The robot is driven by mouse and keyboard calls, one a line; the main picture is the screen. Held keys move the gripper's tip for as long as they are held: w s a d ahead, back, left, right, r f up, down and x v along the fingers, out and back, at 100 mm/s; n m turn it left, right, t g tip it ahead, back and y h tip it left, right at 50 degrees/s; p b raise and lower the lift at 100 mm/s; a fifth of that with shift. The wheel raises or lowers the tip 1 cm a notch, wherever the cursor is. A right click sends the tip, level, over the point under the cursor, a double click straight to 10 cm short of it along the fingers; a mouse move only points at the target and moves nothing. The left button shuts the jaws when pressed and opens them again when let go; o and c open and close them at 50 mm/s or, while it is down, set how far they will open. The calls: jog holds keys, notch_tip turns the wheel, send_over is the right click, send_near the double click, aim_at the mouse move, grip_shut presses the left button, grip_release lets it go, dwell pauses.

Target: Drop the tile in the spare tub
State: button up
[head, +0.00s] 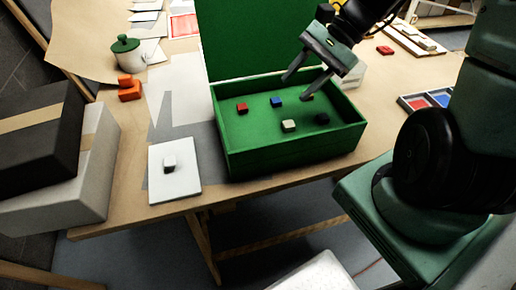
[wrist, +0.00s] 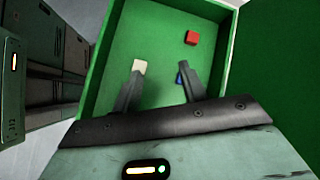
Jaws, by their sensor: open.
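My gripper (head: 295,89) is open with nothing between its fingers, above the right part of an open green box (head: 290,160). Inside lie a red tile (head: 242,108), a blue tile (head: 277,101), a cream tile (head: 289,126) and a black tile (head: 322,118); another small tile by the fingertips is mostly hidden. In the wrist view, my gripper (wrist: 161,69) has a cream tile (wrist: 139,66) by its left fingertip, a blue tile (wrist: 179,79) partly behind the right finger, and a red tile (wrist: 191,38) farther off. I cannot tell which container is the spare tub.
The box's raised lid (head: 260,38) stands behind it. A white panel (head: 180,188) with a pale block (head: 169,162) lies left. A whitish container (head: 354,73) is partly hidden behind the box. A divided tray (head: 428,99) is right; a green-lidded pot (head: 130,60) and orange blocks (head: 129,93) stand left.

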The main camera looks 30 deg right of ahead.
jog(key=s+a+n+g+h, duration=0.1)
jog(key=s+a+n, duration=0.1)
jog(key=a+n, duration=0.1)
jog(key=s+a+n+g+h, duration=0.1)
jog(key=s+a+n+h, duration=0.1)
jog(key=a+n, duration=0.2)
jog(key=s+a+n+g+h, duration=0.1)
jog(key=s+a+n, duration=0.1)
jog(key=a+n, duration=0.2)
jog(key=shift+s+n, duration=0.3)
jog(key=shift+s, duration=0.05)
jog(key=s+a+r+n+t+h, duration=0.1)
jog(key=s+a+n+h, duration=0.2)
jog(key=s+a+n, duration=0.3)
jog(key=n, duration=0.5)
jog(key=shift+a+t, duration=0.4)
